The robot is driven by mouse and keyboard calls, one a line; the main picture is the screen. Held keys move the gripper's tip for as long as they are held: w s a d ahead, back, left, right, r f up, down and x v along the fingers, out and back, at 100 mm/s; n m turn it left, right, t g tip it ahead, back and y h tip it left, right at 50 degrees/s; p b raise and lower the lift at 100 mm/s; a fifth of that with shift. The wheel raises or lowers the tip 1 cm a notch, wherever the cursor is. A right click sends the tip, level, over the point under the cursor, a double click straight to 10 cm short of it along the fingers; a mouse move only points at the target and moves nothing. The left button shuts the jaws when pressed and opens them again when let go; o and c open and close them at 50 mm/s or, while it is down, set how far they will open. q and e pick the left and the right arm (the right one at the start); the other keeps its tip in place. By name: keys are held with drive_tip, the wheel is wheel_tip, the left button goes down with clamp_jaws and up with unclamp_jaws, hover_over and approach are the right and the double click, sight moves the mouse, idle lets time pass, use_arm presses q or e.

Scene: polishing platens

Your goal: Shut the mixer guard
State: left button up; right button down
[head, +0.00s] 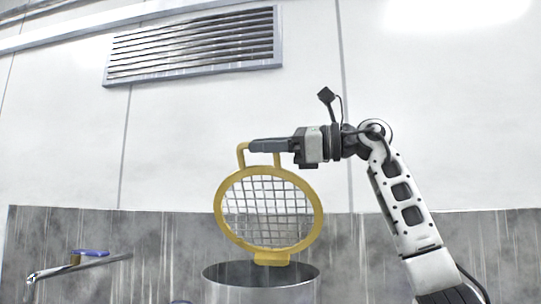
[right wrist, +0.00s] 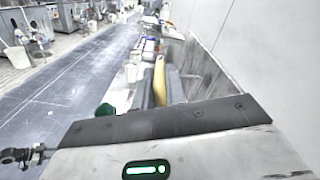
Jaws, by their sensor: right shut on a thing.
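The mixer guard (head: 313,222) is a round yellow frame with a wire mesh. In the head view it stands raised, nearly upright, above the rim of a grey round bowl (head: 262,294). A yellow tab at its bottom meets the back of the bowl's rim. My right gripper (head: 262,146) reaches in from the right and is shut on the yellow loop handle (head: 241,156) at the guard's top. The right wrist view shows the yellow handle (right wrist: 159,80) between the grey fingers. The bowl's inside is mostly hidden. My left gripper is out of view.
A metal tap (head: 85,265) with a blue lever extends at the lower left, apart from the bowl. A louvred vent (head: 195,48) is on the white wall above. The space in front of the wall around the guard looks clear.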

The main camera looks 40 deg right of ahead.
drive_tip(key=shift+s+a+f+n+b, duration=0.55)
drive_tip(key=shift+s+a+f, duration=0.2)
drive_tip(key=shift+a+f, duration=0.15)
drive_tip(key=c, duration=1.5)
unclamp_jaws()
drive_tip(key=shift+d, duration=0.1)
drive_tip(key=shift+o, duration=0.2)
drive_tip(key=shift+s, duration=0.1)
drive_tip(key=v, duration=1.5)
drive_tip(key=shift+s+d, duration=0.25)
drive_tip(key=shift+s, duration=0.1)
